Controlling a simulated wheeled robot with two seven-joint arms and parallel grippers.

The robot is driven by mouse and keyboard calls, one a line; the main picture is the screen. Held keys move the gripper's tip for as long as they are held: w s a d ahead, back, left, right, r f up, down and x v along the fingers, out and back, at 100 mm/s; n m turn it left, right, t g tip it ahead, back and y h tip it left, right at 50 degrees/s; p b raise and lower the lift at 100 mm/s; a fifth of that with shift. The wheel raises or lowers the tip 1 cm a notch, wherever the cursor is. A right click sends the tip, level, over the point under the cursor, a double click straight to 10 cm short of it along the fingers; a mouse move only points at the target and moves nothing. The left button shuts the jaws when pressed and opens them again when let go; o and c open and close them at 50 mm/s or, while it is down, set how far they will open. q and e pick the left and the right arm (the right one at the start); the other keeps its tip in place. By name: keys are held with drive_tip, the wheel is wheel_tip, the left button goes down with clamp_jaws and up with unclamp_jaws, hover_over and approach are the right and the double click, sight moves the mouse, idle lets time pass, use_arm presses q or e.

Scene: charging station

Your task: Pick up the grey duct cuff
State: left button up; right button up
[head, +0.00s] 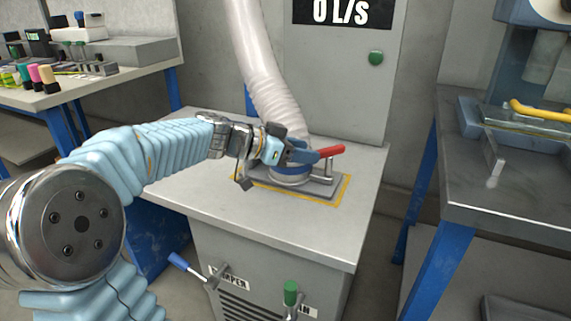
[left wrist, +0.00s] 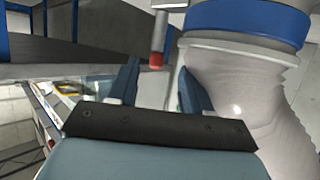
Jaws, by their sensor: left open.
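The grey duct cuff (left wrist: 238,62) shows at the right of the left wrist view, at the end of the white duct, beside a blue band (left wrist: 245,20). In the head view the blue band (head: 291,174) sits on a grey plate with a yellow outline, and my gripper partly hides the cuff above it. My left gripper (head: 296,154) is open and close in front of the cuff. In the left wrist view its fingers (left wrist: 160,88) are spread, with the cuff to the right of them and apparently not between them. My right gripper is not in view.
A red-handled lever (head: 331,151) is just right of the gripper. The white duct (head: 270,70) rises behind it. The grey cabinet top (head: 310,228) is clear in front. A blue-handled valve (head: 180,262) and a green knob (head: 291,288) are on its front. Benches stand on both sides.

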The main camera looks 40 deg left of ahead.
use_arm(q)
drive_tip(key=x, duration=0.5)
drive_tip(key=shift+s+d+f, duration=0.15)
drive_tip(key=shift+f, duration=0.15)
clamp_jaws()
